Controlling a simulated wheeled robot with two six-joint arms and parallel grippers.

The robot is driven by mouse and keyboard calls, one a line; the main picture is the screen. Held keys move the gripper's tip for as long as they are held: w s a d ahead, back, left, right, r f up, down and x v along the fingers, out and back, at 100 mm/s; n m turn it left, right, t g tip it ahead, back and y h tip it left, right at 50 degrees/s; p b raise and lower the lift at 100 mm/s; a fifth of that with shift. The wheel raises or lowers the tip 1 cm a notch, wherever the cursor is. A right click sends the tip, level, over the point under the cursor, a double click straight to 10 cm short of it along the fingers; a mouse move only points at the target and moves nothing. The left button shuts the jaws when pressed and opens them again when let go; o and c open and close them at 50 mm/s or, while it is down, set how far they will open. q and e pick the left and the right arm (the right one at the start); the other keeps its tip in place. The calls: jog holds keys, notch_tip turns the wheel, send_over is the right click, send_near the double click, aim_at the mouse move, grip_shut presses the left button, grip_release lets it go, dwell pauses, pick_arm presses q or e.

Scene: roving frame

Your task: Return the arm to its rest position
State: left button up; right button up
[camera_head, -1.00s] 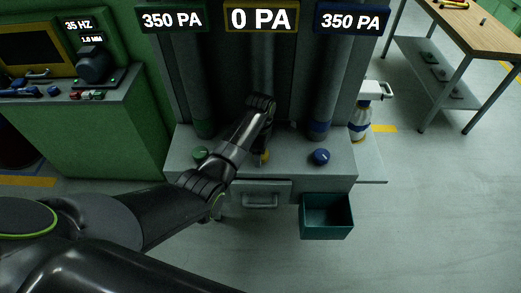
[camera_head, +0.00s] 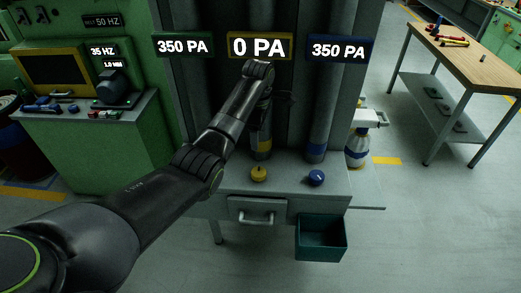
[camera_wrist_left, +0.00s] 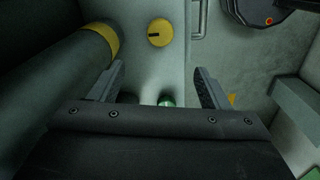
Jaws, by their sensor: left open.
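My left arm (camera_head: 150,205) reaches from the lower left up in front of the tube cabinet, its bent wrist just below the yellow "0 PA" display (camera_head: 260,46). In the left wrist view my left gripper (camera_wrist_left: 159,69) has its fingers spread with nothing held between them. Beyond the fingers are a yellow knob (camera_wrist_left: 160,32), a green knob (camera_wrist_left: 166,102) and a yellow-banded tube (camera_wrist_left: 60,72). In the head view the yellow knob (camera_head: 259,174) and blue knob (camera_head: 316,178) are clear of the arm; the green knob is hidden behind it. My right gripper is out of view.
The green and blue displays (camera_head: 184,44) (camera_head: 340,49) both read 350 PA. A drawer handle (camera_head: 254,217) and a teal bin (camera_head: 321,240) are at the cabinet's front. A wooden-topped bench (camera_head: 470,60) is farther right, with open floor between.

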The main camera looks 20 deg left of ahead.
pick_arm(q)
jog(key=shift+r, duration=0.5)
